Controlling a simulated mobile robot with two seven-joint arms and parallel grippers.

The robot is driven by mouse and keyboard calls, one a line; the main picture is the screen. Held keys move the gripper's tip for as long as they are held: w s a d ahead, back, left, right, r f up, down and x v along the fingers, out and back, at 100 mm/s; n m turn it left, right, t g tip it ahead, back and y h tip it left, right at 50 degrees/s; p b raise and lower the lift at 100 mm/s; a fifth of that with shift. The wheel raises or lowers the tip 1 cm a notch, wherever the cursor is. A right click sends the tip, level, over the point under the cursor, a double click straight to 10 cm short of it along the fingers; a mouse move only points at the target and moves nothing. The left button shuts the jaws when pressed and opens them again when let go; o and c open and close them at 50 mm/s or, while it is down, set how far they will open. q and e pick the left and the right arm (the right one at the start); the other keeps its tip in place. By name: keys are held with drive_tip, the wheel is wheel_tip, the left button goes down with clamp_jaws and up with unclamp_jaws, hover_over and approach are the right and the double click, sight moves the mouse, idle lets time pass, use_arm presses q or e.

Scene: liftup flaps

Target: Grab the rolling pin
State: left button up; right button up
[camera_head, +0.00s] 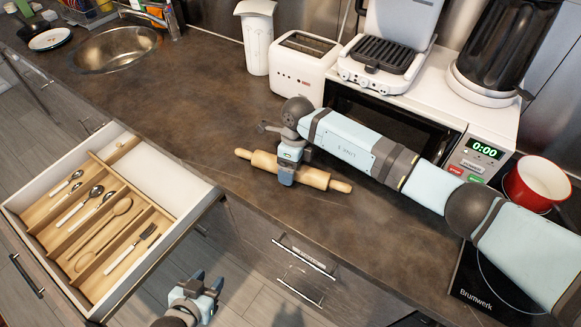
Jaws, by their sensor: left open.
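The wooden rolling pin (314,178) lies on the dark countertop in front of the microwave, near the counter's front edge. My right gripper (287,172) comes from the right and is down at the pin's body, left of its middle. One finger covers part of the pin on the near side; the far finger is hidden, so I cannot tell if it is closed on the pin. My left gripper (203,287) is open and empty, low over the floor between the open drawer and the cabinets.
An open cutlery drawer (190,195) juts out at the left. A white toaster (302,67), a microwave (389,124) with a grill on top and a red pot (537,184) line the back and right. The counter left of the pin is clear.

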drive_tip(key=c, duration=1)
drive_tip(key=shift+c, duration=1.2)
drive_tip(key=shift+r, duration=0.1)
